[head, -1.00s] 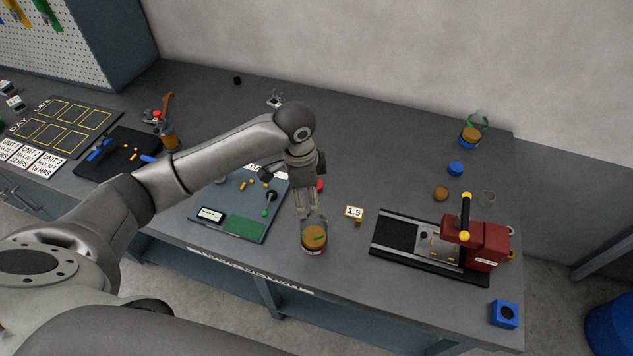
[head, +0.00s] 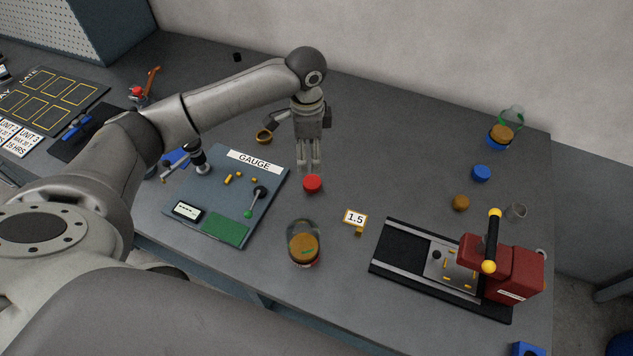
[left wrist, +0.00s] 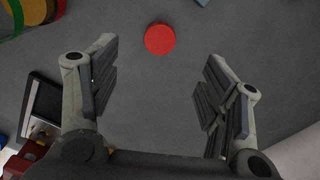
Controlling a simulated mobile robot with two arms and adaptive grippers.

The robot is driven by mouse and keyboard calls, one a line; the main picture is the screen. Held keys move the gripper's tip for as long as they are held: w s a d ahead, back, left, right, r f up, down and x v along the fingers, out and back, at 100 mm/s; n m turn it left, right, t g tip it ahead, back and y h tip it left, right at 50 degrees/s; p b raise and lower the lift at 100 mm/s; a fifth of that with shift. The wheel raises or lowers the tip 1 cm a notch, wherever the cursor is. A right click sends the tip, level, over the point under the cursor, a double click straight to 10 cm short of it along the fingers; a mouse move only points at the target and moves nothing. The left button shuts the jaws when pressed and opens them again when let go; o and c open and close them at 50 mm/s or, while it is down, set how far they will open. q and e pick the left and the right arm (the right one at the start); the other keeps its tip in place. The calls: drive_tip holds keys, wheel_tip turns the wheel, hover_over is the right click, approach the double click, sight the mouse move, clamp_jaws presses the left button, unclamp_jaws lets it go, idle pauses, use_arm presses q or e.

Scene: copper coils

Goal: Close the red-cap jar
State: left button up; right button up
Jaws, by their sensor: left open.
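The red cap (head: 313,183) lies flat on the grey bench, right of the gauge board. A clear glass jar (head: 303,231) stands in front of it, with no cap on and copper-coloured contents (head: 304,248) inside. My left gripper (head: 309,165) points down just behind the cap in the head view, open and empty. In the left wrist view the cap (left wrist: 160,39) lies ahead of and between the spread fingers (left wrist: 160,85), apart from both. Part of the jar seems to show at that view's top left corner. My right gripper is not in view.
The gauge board (head: 225,195) lies left of the cap. A "1.5" sign (head: 355,218) stands right of the jar, near a red and black machine (head: 490,270). A blue cap (head: 481,173) and another jar (head: 503,128) are farther right.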

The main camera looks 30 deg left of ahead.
use_arm(q)
hover_over(312, 182)
drive_tip(key=shift+a+f+p, duration=0.15)
drive_tip(key=shift+f+p, duration=0.1)
drive_tip(key=shift+f, duration=1.3)
drive_tip(key=shift+a+f+p, duration=0.1)
drive_tip(key=shift+f+p, duration=0.1)
drive_tip(key=shift+f, duration=1.35)
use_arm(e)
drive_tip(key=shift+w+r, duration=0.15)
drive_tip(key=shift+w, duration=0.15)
use_arm(q)
drive_tip(key=f, duration=0.1)
drive_tip(key=f+p, duration=0.1)
drive_tip(key=f, duration=0.2)
drive_tip(key=shift+d+f+p, duration=0.25)
drive_tip(key=shift+f+p, duration=0.05)
drive_tip(key=shift+p, duration=0.1)
drive_tip(key=shift+f, duration=0.35)
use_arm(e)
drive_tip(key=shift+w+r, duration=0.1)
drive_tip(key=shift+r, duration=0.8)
use_arm(q)
drive_tip(key=c, duration=0.8)
